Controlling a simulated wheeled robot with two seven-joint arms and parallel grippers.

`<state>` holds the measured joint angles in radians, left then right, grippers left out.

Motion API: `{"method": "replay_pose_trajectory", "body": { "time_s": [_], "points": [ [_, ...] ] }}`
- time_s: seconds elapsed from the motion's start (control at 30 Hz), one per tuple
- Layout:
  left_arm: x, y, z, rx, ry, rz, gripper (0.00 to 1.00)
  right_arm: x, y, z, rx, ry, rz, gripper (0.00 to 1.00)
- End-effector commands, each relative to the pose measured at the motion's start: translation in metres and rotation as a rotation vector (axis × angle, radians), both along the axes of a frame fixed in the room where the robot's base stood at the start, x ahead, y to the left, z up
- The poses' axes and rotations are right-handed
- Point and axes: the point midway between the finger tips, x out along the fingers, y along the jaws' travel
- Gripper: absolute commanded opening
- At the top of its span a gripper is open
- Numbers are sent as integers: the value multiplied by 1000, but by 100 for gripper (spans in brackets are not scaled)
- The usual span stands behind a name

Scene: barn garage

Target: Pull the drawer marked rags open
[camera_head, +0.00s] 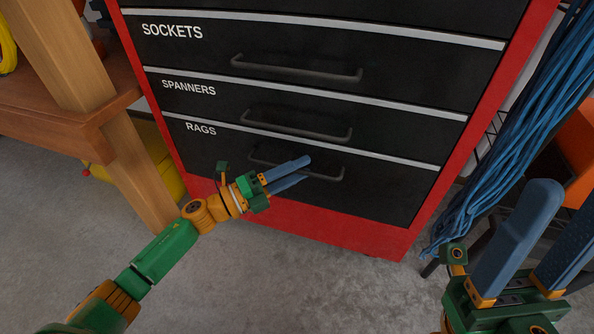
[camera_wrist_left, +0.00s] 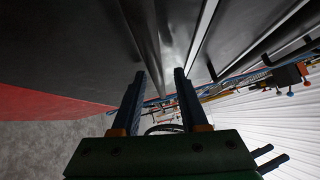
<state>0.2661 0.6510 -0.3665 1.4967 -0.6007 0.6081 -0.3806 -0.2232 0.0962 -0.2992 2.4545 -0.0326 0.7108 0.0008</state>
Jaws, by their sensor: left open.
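The drawer marked RAGS (camera_head: 380,196) is the lowest labelled black drawer of a red cabinet, and its front sits flush with the others. Its dark bar handle (camera_head: 328,177) is partly hidden by my left gripper's blue fingers. My left gripper (camera_head: 306,168) is open at this handle, with its fingers pointing right across the drawer front. In the left wrist view, a dark bar (camera_wrist_left: 145,40) runs towards the gap between the fingers (camera_wrist_left: 160,85); I cannot tell whether they touch it. My right gripper (camera_head: 550,225) is open and empty at the lower right, away from the cabinet.
The SPANNERS drawer (camera_head: 390,125) and SOCKETS drawer (camera_head: 410,80) above are shut. A wooden bench (camera_head: 60,120) stands at the left. Blue cords (camera_head: 520,140) hang at the right. The concrete floor (camera_head: 300,285) before the cabinet is clear.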

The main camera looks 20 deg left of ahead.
Motion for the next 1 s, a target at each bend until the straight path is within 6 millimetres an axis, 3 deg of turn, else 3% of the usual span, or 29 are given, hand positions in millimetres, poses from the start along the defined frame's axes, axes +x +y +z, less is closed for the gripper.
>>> {"method": "replay_pose_trajectory", "body": {
  "time_s": [0.03, 0.17, 0.2, 1.0],
  "points": [
    [0, 0, 0, 0, 0, 0, 38, 0, 0, 0, 0, 0, 0, 50],
    [0, 0, 0, -1, 1, 1, 3, 0, 0, 0, 0, 1, 0, 50],
    [0, 0, 0, -1, 1, 1, 0, 0, 0, 0, 0, 1, 0, 50],
    [0, 1, -1, 0, 1, 2, 0, 0, 0, 0, -1, 2, 0, 50]
  ]
}}
